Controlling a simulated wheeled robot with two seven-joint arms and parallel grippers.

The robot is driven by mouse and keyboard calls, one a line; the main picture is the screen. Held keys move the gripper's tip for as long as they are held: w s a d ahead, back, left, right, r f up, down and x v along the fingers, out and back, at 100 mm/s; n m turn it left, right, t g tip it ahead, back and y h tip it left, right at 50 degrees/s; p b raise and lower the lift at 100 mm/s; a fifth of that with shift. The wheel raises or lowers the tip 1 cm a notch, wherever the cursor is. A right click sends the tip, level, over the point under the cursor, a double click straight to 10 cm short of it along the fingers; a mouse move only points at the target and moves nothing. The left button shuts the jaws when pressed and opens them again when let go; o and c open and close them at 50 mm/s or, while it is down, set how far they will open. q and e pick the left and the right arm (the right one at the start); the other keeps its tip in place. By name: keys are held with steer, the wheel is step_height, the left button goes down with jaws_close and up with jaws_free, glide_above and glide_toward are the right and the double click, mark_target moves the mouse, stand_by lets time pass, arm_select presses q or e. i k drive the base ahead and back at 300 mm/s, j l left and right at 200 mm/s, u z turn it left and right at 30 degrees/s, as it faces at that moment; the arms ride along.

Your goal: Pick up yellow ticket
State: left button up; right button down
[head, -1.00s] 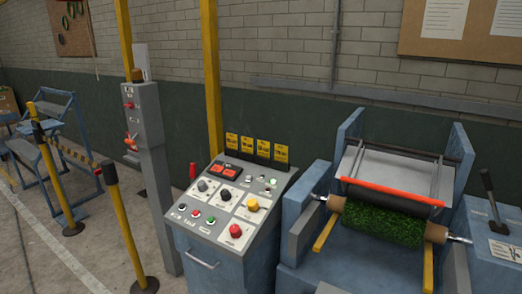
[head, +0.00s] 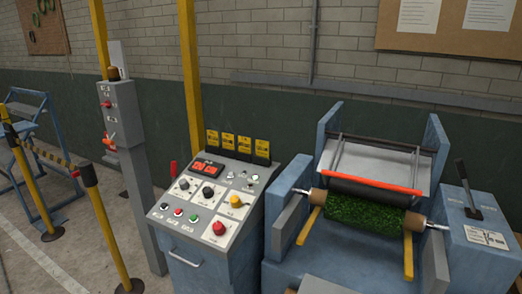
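Several yellow tickets with dark print stand in a row in dark holders along the top back edge of the control console (head: 185,245). From left to right I see a first yellow ticket (head: 212,138), a second yellow ticket (head: 228,141), a third yellow ticket (head: 244,145) and a rightmost yellow ticket (head: 262,148). Their print is too small to read. Neither of my grippers is in view.
Right of the console stands a blue machine (head: 330,265) with a green turf roll (head: 365,213) and a red bar (head: 377,183). A grey post box (head: 122,115) stands left of the console. Yellow barrier posts (head: 108,235) stand on the floor at left.

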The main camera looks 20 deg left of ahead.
mark_target(262, 146)
steer(key=i+j+z, duration=0.1)
steer(key=i+j, duration=0.35)
steer(key=j, duration=0.3)
steer(key=i+j+z, duration=0.15)
steer(key=i+j, duration=0.1)
steer(key=j, duration=0.1)
